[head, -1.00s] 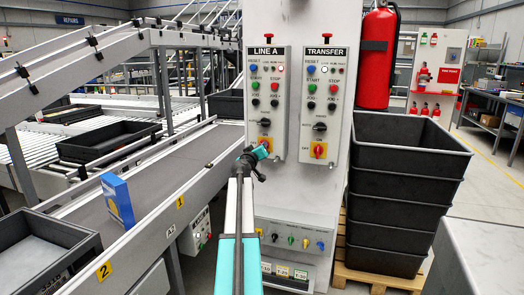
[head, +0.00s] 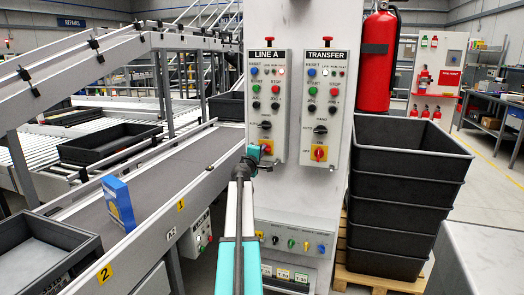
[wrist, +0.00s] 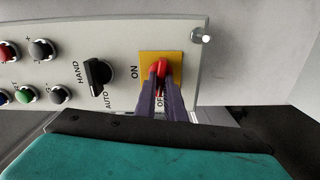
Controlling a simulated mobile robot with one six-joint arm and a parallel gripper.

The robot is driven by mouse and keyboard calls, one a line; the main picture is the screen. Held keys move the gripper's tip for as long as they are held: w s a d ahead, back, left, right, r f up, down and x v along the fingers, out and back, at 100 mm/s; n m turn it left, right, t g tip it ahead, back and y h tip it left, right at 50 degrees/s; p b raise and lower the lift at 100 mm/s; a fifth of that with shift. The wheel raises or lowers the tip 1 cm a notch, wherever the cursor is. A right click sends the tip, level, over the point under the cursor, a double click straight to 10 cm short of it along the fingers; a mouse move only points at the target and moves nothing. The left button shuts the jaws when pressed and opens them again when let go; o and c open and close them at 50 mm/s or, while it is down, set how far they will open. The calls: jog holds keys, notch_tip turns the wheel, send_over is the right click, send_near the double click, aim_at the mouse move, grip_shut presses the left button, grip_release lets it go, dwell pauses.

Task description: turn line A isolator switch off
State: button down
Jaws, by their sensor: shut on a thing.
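The line A isolator switch (head: 267,148) is a red knob on a yellow plate, low on the LINE A panel (head: 268,100). In the wrist view the red knob (wrist: 161,68) sits between the two dark fingers of my gripper (wrist: 160,90), which are shut on it. ON is printed on the left of the plate there; an OFF label below is partly covered by the fingers. The knob's handle appears to lie toward OFF, though the fingers hide part of it. In the head view my gripper (head: 260,156) reaches the plate from the lower left.
The TRANSFER panel (head: 325,105), with its own red and yellow isolator (head: 319,153), is close on the right. A HAND/AUTO selector (wrist: 98,73) is beside the line A isolator. A conveyor (head: 150,190) runs at left; stacked black crates (head: 408,200) stand at right.

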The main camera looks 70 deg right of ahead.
jog(key=shift+s+n, duration=0.1)
jog(key=shift+n, duration=0.7)
jog(key=c, duration=1.8)
grip_release()
jog(key=shift+c, duration=0.2)
jog(key=shift+a, duration=0.1)
jog(key=a, duration=1.3)
jog(key=shift+s+a, duration=0.3)
jog(key=shift+s, duration=0.05)
